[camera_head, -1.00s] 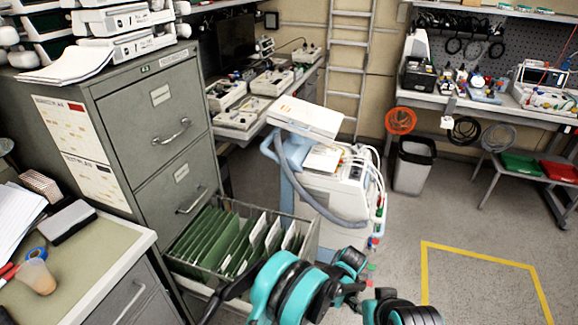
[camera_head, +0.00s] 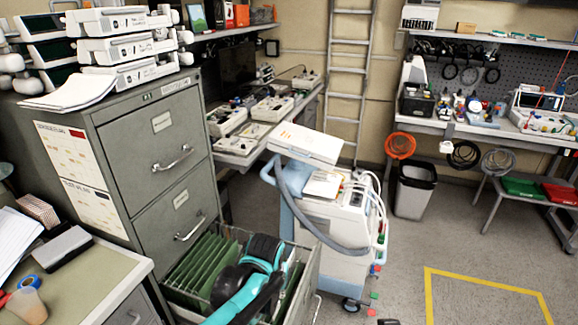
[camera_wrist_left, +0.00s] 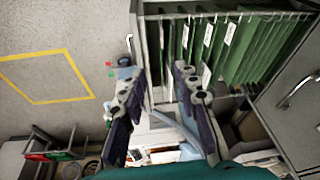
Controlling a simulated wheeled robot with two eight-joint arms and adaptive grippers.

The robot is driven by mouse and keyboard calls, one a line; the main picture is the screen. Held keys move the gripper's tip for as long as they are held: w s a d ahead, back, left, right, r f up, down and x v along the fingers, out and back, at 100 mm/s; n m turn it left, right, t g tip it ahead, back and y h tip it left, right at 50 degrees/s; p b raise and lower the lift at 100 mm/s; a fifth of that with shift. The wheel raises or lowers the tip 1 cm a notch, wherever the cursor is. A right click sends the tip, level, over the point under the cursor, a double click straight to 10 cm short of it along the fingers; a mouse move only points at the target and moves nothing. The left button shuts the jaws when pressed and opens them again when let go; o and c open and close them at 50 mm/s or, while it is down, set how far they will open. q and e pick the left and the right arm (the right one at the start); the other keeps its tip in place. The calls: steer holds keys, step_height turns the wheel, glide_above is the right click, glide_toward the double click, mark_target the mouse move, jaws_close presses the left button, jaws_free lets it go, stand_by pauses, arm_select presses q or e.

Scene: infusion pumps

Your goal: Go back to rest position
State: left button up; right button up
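My left gripper (camera_wrist_left: 158,76) shows in the left wrist view with its two dark fingers spread apart and nothing between them. In that view it is near the front of the open file drawer (camera_wrist_left: 139,60), apart from the green folders (camera_wrist_left: 240,50); contact with the drawer cannot be told. In the head view a teal and black arm section of mine crosses in front of the open drawer (camera_head: 303,284) and hides some of its green folders (camera_head: 195,265). No gripper fingers can be made out there. My right gripper is not in view.
The grey filing cabinet (camera_head: 150,140) stands at left with stacked pumps (camera_head: 125,48) on top. A desk (camera_head: 85,285) is at lower left. A white medical cart (camera_head: 335,205) stands behind the drawer. Floor (camera_head: 400,270) is clear at right, with yellow tape marking (camera_head: 480,284).

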arm_select(q)
steer(key=s+a+r+n+t, duration=0.1)
steer(key=s+a+r+t, duration=0.1)
steer(key=s+a, duration=0.4)
steer(key=s+a+r+n+t, duration=0.1)
steer(key=s+a+r, duration=0.2)
steer(key=s+a, duration=0.4)
steer(key=shift+s+a+t, duration=0.15)
steer(key=shift+s+t, duration=0.25)
steer(key=shift+s, duration=0.65)
steer(key=shift+f, duration=0.1)
